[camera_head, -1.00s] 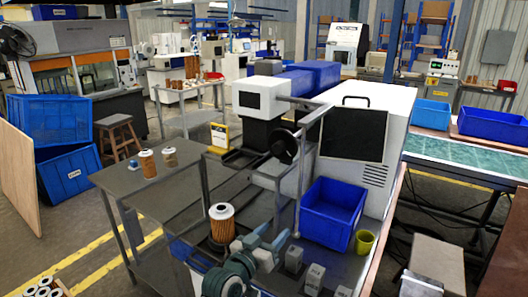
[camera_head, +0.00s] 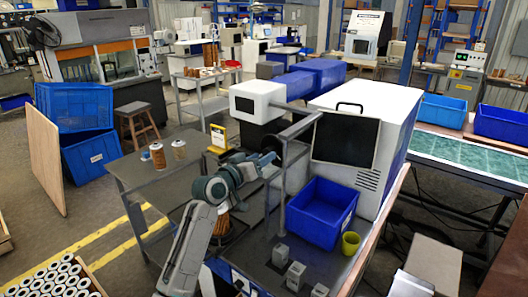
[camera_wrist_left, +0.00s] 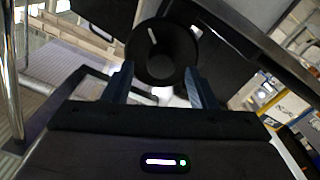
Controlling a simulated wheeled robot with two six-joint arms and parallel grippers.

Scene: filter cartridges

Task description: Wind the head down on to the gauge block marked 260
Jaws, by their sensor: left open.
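The press (camera_head: 257,100) has a white head housing with a dark panel, on a column above the grey bench. Its black handwheel (camera_head: 272,146) is partly hidden behind my left gripper (camera_head: 258,163). In the left wrist view, a round black hub (camera_wrist_left: 162,52) lies just ahead of my left gripper (camera_wrist_left: 160,84). The fingers are apart, one to each side of its lower edge; I cannot tell whether they touch it. Several grey gauge blocks (camera_head: 295,275) stand at the bench front; their marks are unreadable. My right gripper is out of view.
An orange filter cartridge (camera_head: 222,226) is partly hidden behind my left arm. A monitor (camera_head: 346,139) overhangs the bench.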

